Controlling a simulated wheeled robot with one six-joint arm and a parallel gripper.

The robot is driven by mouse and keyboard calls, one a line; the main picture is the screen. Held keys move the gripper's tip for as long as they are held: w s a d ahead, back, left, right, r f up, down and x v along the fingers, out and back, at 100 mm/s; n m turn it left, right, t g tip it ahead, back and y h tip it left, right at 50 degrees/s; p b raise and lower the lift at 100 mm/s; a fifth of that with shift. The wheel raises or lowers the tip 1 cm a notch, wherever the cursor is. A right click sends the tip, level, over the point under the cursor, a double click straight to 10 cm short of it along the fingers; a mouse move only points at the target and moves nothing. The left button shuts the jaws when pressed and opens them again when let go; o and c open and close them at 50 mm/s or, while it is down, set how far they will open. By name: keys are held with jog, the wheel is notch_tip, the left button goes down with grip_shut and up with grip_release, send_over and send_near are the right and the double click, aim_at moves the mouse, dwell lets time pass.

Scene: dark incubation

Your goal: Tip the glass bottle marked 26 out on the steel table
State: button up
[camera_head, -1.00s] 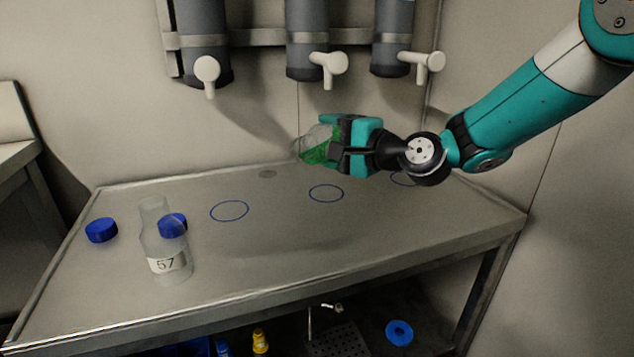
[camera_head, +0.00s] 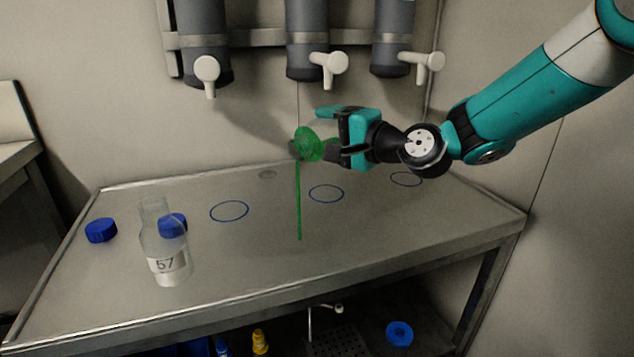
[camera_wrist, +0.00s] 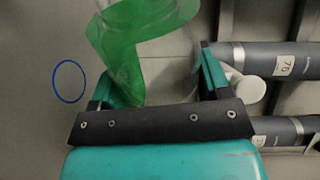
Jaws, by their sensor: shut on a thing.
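My gripper (camera_head: 338,135) is shut on a glass bottle (camera_head: 308,146) with green liquid in it, held above the steel table (camera_head: 250,262). The bottle is tipped, and a thin green stream (camera_head: 299,205) falls from it to the table top. In the wrist view the bottle (camera_wrist: 120,45) shows green beyond the gripper (camera_wrist: 160,92). Its label is not readable in either view. A clear glass bottle marked 57 (camera_head: 163,245) stands upright at the table's left.
Two blue caps (camera_head: 101,230) (camera_head: 172,225) lie near bottle 57. Blue rings (camera_head: 326,194) mark the table. Grey dispensers with white taps (camera_head: 328,64) hang on the wall above. The table's middle and right are clear.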

jog(key=shift+r, duration=0.15)
jog(key=shift+s+a+r+n, duration=0.15)
jog(key=shift+r+n, duration=0.4)
jog(key=shift+n, duration=0.25)
jog(key=shift+b, duration=0.3)
jog(key=shift+s+a+r+n, duration=0.25)
jog(key=shift+r+n, duration=0.35)
jog(key=shift+n, duration=0.3)
jog(key=shift+w+d+f+m+p, duration=0.15)
jog(key=shift+f+m, duration=0.25)
jog(key=shift+m, duration=0.15)
jog(key=shift+w+d+f+m+p, duration=0.15)
jog(key=shift+f+m, duration=0.2)
jog(key=shift+m, duration=0.2)
jog(key=shift+w+d+f+m, duration=0.1)
jog(key=shift+w+f+m, duration=0.05)
jog(key=shift+f+m, duration=0.6)
jog(key=shift+r, duration=0.1)
